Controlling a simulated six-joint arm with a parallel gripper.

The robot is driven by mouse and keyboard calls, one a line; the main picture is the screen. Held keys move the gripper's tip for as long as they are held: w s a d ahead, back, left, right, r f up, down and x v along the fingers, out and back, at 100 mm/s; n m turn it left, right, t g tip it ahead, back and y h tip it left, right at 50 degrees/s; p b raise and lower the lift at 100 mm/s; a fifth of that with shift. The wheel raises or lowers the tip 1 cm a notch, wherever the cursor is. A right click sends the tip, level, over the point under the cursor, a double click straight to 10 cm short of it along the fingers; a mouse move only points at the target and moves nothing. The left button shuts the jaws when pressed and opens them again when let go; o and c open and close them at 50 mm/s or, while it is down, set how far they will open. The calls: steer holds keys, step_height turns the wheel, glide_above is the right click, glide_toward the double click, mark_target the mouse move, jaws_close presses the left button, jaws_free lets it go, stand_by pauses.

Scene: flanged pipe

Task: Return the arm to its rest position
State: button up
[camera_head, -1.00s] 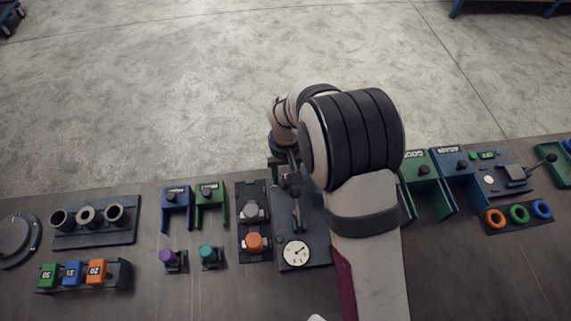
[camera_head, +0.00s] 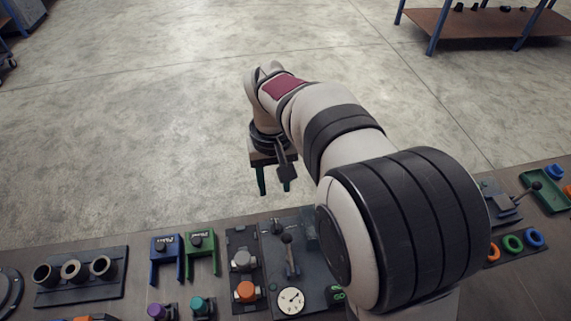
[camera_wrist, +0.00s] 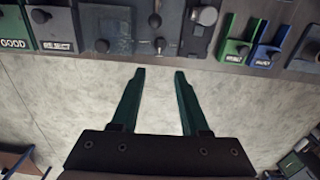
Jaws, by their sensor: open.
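My gripper (camera_head: 273,188) hangs in the air beyond the far edge of the table in the head view, over the concrete floor. Its two green fingers are apart with nothing between them. The wrist view also shows the open gripper (camera_wrist: 160,76), with bare floor between the fingers and the table edge just past the fingertips. My arm covers the right middle of the table in the head view.
The table holds a gauge panel (camera_head: 290,300), an orange knob (camera_head: 246,291), a blue bracket (camera_head: 166,258), a green bracket (camera_head: 202,252), a block with several pipe rings (camera_head: 80,278), and colored rings (camera_head: 513,244). A shelf rack (camera_head: 490,25) stands far right.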

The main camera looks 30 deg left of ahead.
steer(key=s+d+r+m, duration=0.1)
steer(key=d+r+m, duration=0.25)
steer(key=d, duration=0.75)
steer(key=s+d+r+m, duration=0.2)
steer(key=d+r+m, duration=0.15)
steer(key=d, duration=0.65)
steer(key=s+d+f+m+y, duration=0.1)
steer(key=s+d+f+m, duration=0.2)
steer(key=s+d+m, duration=0.4)
steer(key=s+d, duration=0.2)
steer(key=s, duration=0.2)
steer(key=shift+s+d+f+m+y, duration=0.25)
steer(key=shift+s+f+m+y, duration=0.1)
steer(key=shift+f+m+y, duration=0.05)
